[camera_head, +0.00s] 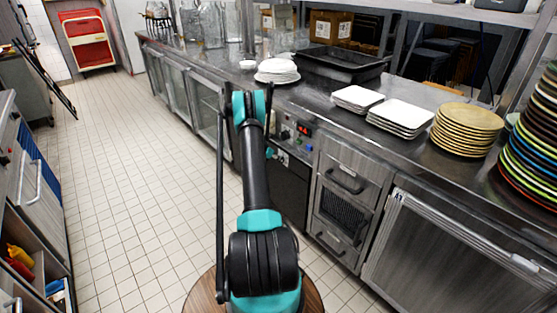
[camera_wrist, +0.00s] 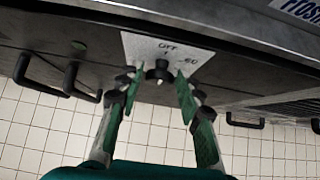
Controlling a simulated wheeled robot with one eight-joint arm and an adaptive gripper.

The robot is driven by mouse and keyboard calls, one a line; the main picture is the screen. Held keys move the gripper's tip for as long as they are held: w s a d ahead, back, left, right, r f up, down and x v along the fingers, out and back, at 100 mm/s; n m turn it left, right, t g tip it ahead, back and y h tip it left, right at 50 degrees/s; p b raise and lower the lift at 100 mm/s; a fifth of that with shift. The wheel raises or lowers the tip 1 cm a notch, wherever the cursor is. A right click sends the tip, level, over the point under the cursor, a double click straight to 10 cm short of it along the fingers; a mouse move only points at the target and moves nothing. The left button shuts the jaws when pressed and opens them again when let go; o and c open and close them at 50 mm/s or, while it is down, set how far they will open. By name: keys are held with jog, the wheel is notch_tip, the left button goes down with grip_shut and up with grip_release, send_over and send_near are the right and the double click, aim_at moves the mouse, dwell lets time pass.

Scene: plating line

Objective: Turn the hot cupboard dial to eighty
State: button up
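The dial (camera_wrist: 158,70) is a small black knob on a white plate (camera_wrist: 196,58) on the dark cupboard front. The plate reads "OFF" above the knob, with a number at its right that looks like 80 but is small. My gripper (camera_wrist: 160,92) is open, with one green fingertip on each side of the knob and gaps between. The left fingertip covers part of the plate. I cannot tell where the dial points. In the head view, my arm hides the gripper and dial; a control panel (camera_head: 297,130) with a red display shows just right of the arm.
Black handles stick out at the left (camera_wrist: 45,82) and right (camera_wrist: 245,122) of the dial in the wrist view. Above runs the steel counter (camera_head: 318,112) with white plates (camera_head: 278,70) and yellow plates (camera_head: 467,128). The tiled floor (camera_head: 140,180) at left is clear.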

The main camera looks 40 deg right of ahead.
grip_shut()
jog(key=shift+s, duration=0.1)
jog(key=m+t, duration=0.1)
jog(key=t, duration=0.1)
jog(key=m+t, duration=0.2)
jog(key=t, duration=0.1)
jog(key=s+m+t, duration=0.1)
jog(key=t, duration=0.2)
jog(key=shift+f, duration=0.3)
jog(key=shift+m+h, duration=0.3)
dwell(0.4)
